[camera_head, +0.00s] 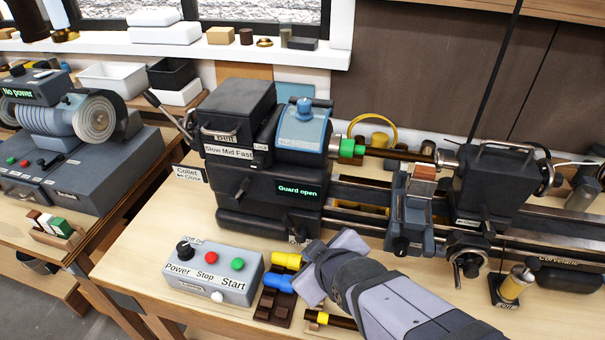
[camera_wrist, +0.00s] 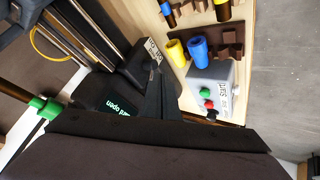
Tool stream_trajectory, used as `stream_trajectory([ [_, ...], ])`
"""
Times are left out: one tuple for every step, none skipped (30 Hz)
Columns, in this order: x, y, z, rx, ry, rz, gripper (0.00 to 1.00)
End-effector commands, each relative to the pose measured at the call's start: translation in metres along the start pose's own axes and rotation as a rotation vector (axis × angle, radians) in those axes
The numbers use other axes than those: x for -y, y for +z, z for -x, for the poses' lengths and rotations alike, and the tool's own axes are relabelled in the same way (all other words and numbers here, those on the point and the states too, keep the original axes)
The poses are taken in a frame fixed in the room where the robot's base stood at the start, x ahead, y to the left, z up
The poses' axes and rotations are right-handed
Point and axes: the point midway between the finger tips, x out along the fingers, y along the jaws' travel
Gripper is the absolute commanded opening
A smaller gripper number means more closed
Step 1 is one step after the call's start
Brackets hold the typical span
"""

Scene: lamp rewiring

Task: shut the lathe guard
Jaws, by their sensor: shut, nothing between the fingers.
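The lathe headstock (camera_head: 262,190) is a dark block with a lit sign reading "Guard open" (camera_head: 298,190). The sign also shows in the wrist view (camera_wrist: 120,106). A blue cover with a round knob (camera_head: 303,130), which looks like the guard, sits at the upper right of the headstock, beside the green-ringed spindle end (camera_head: 352,149). My gripper (camera_head: 300,238) is in front of the headstock's lower right, below the sign and well below the blue cover. In the wrist view my gripper (camera_wrist: 156,70) has its dark fingers together with nothing between them.
A control box (camera_head: 208,275) with Power, Stop and Start stands front left. Yellow (camera_head: 287,260) and blue (camera_head: 279,282) handled tools lie close beside my gripper. The carriage (camera_head: 409,215) and tailstock (camera_head: 492,190) are to the right. Bare bench shows at left.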

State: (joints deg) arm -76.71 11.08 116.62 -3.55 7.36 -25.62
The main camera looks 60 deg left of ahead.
Motion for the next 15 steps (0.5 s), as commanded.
stream_trajectory([
  [-0.016,-0.03,0.003,-0.087,0.049,0.078,0.0],
  [-0.026,-0.048,0.006,-0.138,0.083,0.133,0.0],
  [-0.038,-0.072,0.013,-0.207,0.133,0.209,0.0],
  [-0.047,-0.09,0.019,-0.256,0.175,0.27,0.0],
  [-0.055,-0.107,0.025,-0.301,0.219,0.333,0.0],
  [-0.065,-0.127,0.035,-0.356,0.281,0.416,0.0],
  [-0.071,-0.141,0.042,-0.392,0.329,0.479,0.0],
  [-0.076,-0.151,0.049,-0.42,0.374,0.54,0.0],
  [-0.081,-0.163,0.057,-0.449,0.43,0.617,0.0],
  [-0.084,-0.169,0.062,-0.464,0.468,0.67,0.0],
  [-0.086,-0.174,0.067,-0.476,0.505,0.718,0.0],
  [-0.089,-0.181,0.073,-0.488,0.55,0.777,0.0],
  [-0.09,-0.185,0.077,-0.493,0.579,0.816,0.0],
  [-0.092,-0.188,0.08,-0.495,0.604,0.851,0.0],
  [-0.093,-0.191,0.083,-0.495,0.633,0.892,0.0],
])
